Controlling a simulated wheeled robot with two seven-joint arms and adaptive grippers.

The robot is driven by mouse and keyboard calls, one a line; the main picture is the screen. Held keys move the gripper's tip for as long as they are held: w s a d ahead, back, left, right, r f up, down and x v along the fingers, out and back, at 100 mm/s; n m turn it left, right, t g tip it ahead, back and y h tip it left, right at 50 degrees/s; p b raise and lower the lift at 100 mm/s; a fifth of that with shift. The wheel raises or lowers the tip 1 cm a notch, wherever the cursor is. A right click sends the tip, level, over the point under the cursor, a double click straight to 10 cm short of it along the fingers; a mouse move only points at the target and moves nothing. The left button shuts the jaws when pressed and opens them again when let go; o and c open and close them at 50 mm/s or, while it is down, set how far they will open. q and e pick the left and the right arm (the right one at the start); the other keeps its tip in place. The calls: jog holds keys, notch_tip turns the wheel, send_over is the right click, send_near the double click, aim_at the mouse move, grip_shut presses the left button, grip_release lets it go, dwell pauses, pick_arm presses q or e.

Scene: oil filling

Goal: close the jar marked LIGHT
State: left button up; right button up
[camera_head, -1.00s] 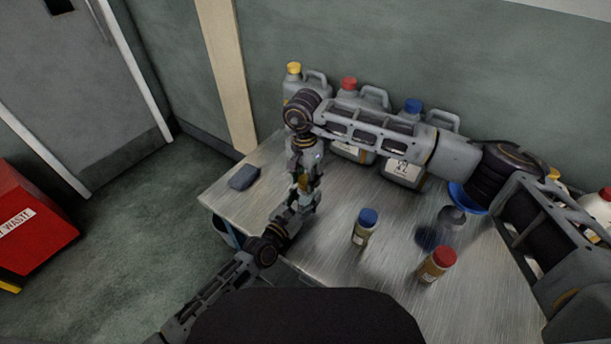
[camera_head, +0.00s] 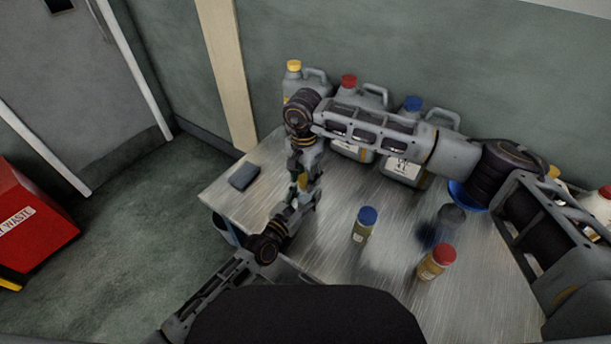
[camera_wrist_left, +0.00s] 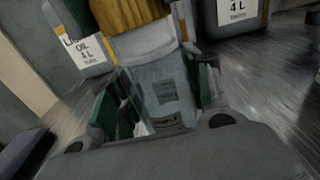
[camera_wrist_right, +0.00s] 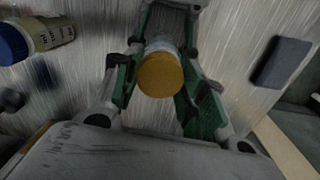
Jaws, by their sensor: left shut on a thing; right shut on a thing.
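A clear jar (camera_wrist_left: 165,75) with a pale label stands upright between the green pads of my left gripper (camera_wrist_left: 160,108), which is shut on it. A ribbed yellow lid (camera_wrist_left: 130,12) is at the jar's top; I cannot tell whether it is seated. My right gripper (camera_wrist_right: 160,88) is above, shut around the yellow lid, which also shows in the right wrist view (camera_wrist_right: 160,75). In the head view both grippers meet over the left part of the table, the left one (camera_head: 297,205) below the right one (camera_head: 303,178). The word LIGHT is not readable.
A blue-lidded jar (camera_head: 363,230) and a red-lidded jar (camera_head: 434,265) stand on the metal table (camera_head: 335,260). A dark pad (camera_head: 243,176) lies at left. Jugs with yellow (camera_head: 293,65), red (camera_head: 349,81) and blue (camera_head: 413,103) caps line the back, partly behind my right arm.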

jog(key=shift+f, duration=0.4)
